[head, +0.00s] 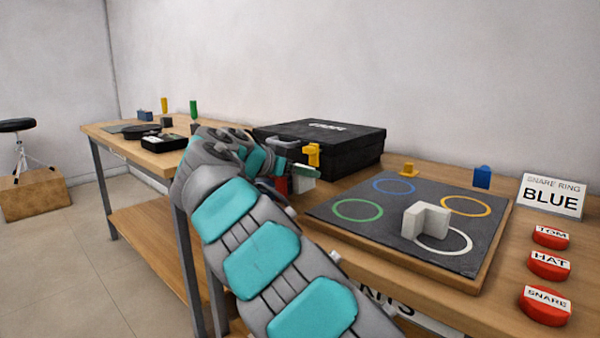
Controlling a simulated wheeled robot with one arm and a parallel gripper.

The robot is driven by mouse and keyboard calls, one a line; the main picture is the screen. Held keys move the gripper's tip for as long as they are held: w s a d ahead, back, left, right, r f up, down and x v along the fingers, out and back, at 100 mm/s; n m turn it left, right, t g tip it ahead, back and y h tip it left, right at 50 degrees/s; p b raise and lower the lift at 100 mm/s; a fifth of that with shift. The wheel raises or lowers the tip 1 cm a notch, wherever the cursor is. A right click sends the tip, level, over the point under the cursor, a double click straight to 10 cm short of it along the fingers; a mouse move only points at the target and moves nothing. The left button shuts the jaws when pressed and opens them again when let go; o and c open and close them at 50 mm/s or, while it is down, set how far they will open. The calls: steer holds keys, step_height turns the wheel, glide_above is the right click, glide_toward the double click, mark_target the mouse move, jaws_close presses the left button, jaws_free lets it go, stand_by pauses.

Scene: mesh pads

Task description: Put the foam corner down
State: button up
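A pale L-shaped block, which looks like the foam corner (425,220), stands on the dark mesh pad (385,238). It overlaps the upper left of the white ring (455,244). My gripper (293,176) is to the left of the pad, in front of the black case, well apart from this block. Small red, white and green parts show around my gripper. My own arm hides much of it, so I cannot tell whether its fingers are open or hold anything.
The pad also has blue, yellow and green rings. A black case (330,140) stands behind my gripper. A yellow piece (409,170) and a blue piece (482,177) stand behind the pad. A sign (552,196) reads "SNARE RING BLUE". Red labelled buttons (546,304) line the right side.

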steer(key=shift+f, duration=0.35)
steer(key=o, duration=1.2)
steer(key=shift+f, duration=0.15)
steer(key=shift+o, duration=0.2)
steer(key=shift+r+p, duration=0.65)
steer(key=shift+p, duration=0.15)
steer(key=shift+s+a, duration=0.2)
steer(key=shift+a, duration=0.15)
steer(key=v, duration=1.1)
steer(key=shift+r, duration=0.4)
steer(key=shift+s, duration=0.15)
